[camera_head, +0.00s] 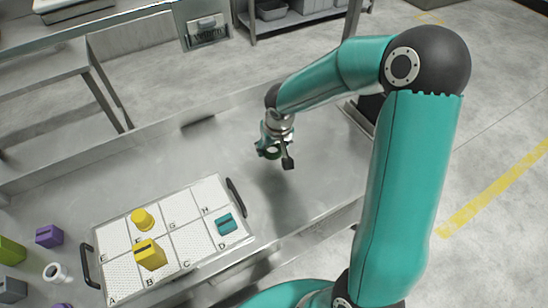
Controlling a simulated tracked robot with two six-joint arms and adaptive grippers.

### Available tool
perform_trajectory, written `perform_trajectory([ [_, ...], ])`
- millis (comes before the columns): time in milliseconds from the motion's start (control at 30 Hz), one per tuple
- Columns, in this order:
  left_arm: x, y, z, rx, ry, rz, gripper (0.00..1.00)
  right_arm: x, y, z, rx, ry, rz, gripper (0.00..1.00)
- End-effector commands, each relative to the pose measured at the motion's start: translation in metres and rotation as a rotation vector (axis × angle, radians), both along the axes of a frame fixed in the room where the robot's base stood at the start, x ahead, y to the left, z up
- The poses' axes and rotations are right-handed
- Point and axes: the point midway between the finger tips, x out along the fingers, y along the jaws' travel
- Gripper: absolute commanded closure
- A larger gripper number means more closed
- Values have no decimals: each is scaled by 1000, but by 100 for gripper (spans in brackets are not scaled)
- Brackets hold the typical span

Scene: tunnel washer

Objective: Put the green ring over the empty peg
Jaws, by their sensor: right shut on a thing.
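My right gripper (277,156) hangs above the metal table, right of and beyond the lettered tray. It is shut on a small dark green ring (269,153), which shows partly between its fingers; the fingers hide some of it. I cannot make out an empty peg in this view. My left gripper is not in view.
A white tray (117,269) with lettered compartments and dark handles holds a yellow cylinder (142,219), a yellow block (150,254) and a teal block (226,224). A purple cube (49,236), green block (11,251) and white pipe fitting (57,272) stand left. Table beneath the gripper is clear.

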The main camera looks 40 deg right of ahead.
Motion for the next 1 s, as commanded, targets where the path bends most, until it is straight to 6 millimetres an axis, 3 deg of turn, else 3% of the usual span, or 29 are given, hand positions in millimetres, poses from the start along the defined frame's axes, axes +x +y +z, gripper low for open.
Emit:
perform_trajectory([
  [500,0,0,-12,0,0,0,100,0,0,-55,-1,1,1,74],
  [867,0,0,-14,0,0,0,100,1,0,-57,-2,0,2,74],
  [900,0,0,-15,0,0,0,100,1,0,-57,-2,0,1,36],
  [1000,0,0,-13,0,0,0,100,1,0,-56,-2,0,2,19],
])
